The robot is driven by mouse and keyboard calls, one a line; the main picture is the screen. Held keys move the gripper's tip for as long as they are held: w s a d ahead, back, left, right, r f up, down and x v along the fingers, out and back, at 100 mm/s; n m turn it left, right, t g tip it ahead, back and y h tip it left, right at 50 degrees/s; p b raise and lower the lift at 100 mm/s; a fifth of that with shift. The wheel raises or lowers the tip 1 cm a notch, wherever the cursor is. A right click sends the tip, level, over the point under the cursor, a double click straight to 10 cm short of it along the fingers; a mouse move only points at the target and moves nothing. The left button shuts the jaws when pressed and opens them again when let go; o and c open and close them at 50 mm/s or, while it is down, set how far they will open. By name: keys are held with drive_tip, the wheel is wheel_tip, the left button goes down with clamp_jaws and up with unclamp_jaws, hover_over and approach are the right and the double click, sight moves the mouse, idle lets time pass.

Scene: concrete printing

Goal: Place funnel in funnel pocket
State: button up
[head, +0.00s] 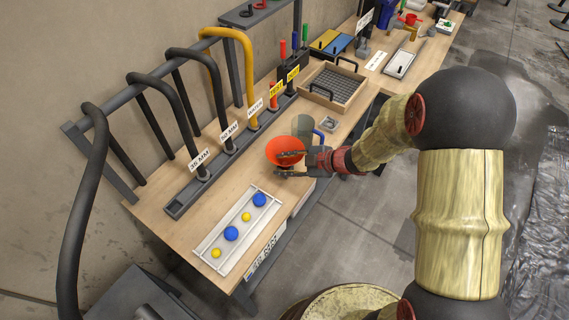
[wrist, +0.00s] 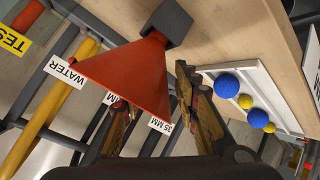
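The orange-red funnel (head: 284,146) is at the bench's front edge in the head view, with its wide mouth up. In the wrist view the funnel (wrist: 128,72) fills the upper middle, and its narrow end meets a dark grey block (wrist: 174,20). My gripper (head: 283,164) is open at the funnel's near side, with a clear gap between the fingers. The funnel's wall reaches between them in the wrist view (wrist: 158,108); one finger is partly hidden behind the rim and the other is outside. I cannot tell whether either touches. I cannot clearly make out a funnel pocket.
A white tray (head: 213,251) with blue and yellow balls lies left of the funnel. Behind stands a rack with black hoses and a yellow hose (head: 243,62). A wooden box with a mesh (head: 351,86) is to the right. Bare bench lies between rack and tray.

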drive_tip(key=shift+r, duration=0.1)
drive_tip(key=shift+d+r, duration=0.25)
drive_tip(key=shift+r, duration=0.05)
drive_tip(key=p+v, duration=0.4)
drive_tip(key=v, duration=0.7)
drive_tip(key=w+d+r+m+t+h, duration=0.3)
drive_tip(key=w+d+r+h, duration=0.15)
drive_tip(key=r, duration=0.25)
drive_tip(key=w+d+r+m+t+h, duration=0.2)
drive_tip(key=w+d+r+m+h, duration=0.15)
drive_tip(key=d+r, duration=0.3)
drive_tip(key=s+d+r+m+h, duration=0.3)
drive_tip(key=s+d+r+m, duration=0.15)
drive_tip(key=r, duration=0.25)
drive_tip(key=s+a+m+g, duration=0.2)
drive_tip(key=s+a+m, duration=0.2)
drive_tip(key=s, duration=0.8)
drive_tip(key=s+a+r+m+g+y, duration=0.1)
drive_tip(key=s+a+m, duration=0.3)
drive_tip(key=s, duration=0.8)
drive_tip(key=shift+s+a+m+g, duration=0.25)
drive_tip(key=shift+s+m+g, duration=0.15)
drive_tip(key=shift+g, duration=0.5)
drive_tip(key=shift+r, duration=0.15)
